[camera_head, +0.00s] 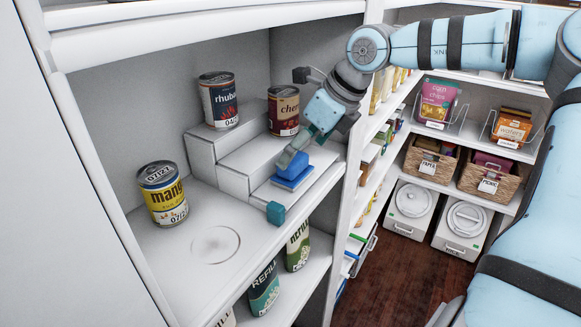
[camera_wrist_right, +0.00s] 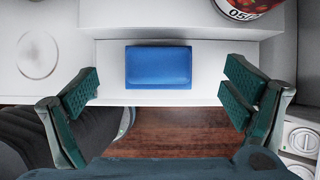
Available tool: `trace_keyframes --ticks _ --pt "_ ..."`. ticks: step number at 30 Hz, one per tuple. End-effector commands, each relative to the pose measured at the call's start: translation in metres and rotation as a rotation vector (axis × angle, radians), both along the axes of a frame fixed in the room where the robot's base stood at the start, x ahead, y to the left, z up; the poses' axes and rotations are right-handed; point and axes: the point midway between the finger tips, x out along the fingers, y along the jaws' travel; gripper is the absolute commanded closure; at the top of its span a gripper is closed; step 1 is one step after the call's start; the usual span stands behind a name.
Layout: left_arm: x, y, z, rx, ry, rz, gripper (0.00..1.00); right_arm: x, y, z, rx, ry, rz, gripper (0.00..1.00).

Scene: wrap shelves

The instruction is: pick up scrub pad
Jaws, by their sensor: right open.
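The scrub pad is a blue block (camera_head: 293,166) lying flat on the lowest step of the white stepped riser inside the shelf. In the right wrist view the blue scrub pad (camera_wrist_right: 158,67) is a wide rectangle near the step's front edge. My right gripper (camera_head: 284,186) is open and empty, its teal fingertips spread on either side of the pad. In the right wrist view the open right gripper (camera_wrist_right: 162,97) has one fingertip left and one right of the pad, both apart from it. My left gripper is in neither view.
A rhubarb can (camera_head: 218,99) and a cherry can (camera_head: 284,109) stand on higher steps of the riser (camera_head: 233,183). A mango can (camera_head: 162,193) stands on the shelf board to the left. A bare circle (camera_head: 215,244) marks the board. Refill packs (camera_head: 264,289) stand below.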

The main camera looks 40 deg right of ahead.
Motion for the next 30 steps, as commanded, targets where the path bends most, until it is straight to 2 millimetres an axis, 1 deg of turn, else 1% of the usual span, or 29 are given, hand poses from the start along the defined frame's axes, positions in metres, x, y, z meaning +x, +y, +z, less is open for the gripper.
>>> trace_keyframes --ticks 3,6,9,13,14,24,30 --pt "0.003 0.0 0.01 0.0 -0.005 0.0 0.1 0.011 0.003 -0.017 -0.001 0.006 0.003 0.06" --pt "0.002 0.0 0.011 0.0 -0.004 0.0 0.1 0.02 0.006 -0.033 -0.001 0.005 0.001 0.06" --pt "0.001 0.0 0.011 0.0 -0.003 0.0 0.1 0.023 0.007 -0.038 0.0 0.001 0.001 0.06" --pt "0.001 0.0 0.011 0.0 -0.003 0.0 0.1 0.023 0.008 -0.038 0.0 0.0 0.002 0.06" --pt "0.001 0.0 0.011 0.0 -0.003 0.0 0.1 0.024 0.008 -0.038 0.0 0.0 0.002 0.09" --pt "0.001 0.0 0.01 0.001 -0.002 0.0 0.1 0.024 0.008 -0.038 -0.001 0.0 0.003 0.63" --pt "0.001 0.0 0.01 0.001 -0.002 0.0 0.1 0.024 0.008 -0.037 -0.001 0.0 0.003 0.64"
